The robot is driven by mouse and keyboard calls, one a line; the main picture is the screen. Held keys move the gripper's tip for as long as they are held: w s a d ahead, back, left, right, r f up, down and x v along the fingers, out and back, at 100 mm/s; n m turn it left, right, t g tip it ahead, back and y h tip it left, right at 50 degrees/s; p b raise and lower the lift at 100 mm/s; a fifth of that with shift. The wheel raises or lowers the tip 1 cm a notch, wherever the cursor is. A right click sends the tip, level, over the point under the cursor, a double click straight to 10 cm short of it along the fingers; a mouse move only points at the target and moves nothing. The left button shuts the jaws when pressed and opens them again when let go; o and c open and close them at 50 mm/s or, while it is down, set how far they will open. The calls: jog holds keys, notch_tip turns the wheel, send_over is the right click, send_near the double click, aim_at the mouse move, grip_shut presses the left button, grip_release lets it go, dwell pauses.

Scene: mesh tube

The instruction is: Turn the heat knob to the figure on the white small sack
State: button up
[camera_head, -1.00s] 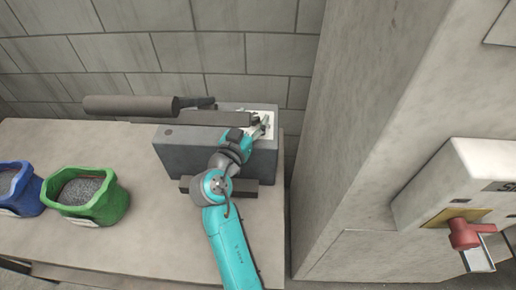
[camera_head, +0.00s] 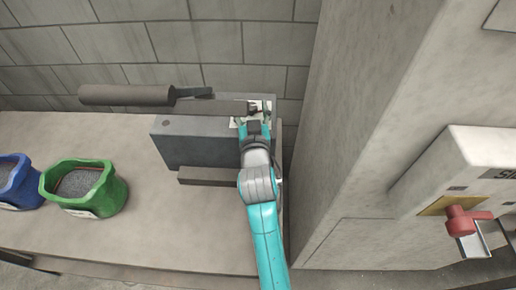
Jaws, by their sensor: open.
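My gripper (camera_head: 251,117) is at the white panel (camera_head: 267,105) on the top right of a dark grey box-shaped machine (camera_head: 196,147). The gripper is open, and my arm covers most of the panel. A small dark part shows by the fingertips, but I cannot tell whether it is the heat knob or whether the fingers touch it. No white small sack is in view. A green sack (camera_head: 107,207) and a blue sack (camera_head: 18,199), both with grey granules, stand on the left of the bench.
The machine has a long dark handle (camera_head: 127,95) reaching left. It stands on a pale bench (camera_head: 160,235) against a block wall. A concrete pillar rises to the right. A box with a red handle (camera_head: 463,221) is on the far right. The bench front is clear.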

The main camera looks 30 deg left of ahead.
jog(key=shift+w+d+n+g+y, duration=0.15)
jog(key=shift+n+g+y, duration=1.25)
jog(key=shift+g+y, duration=0.15)
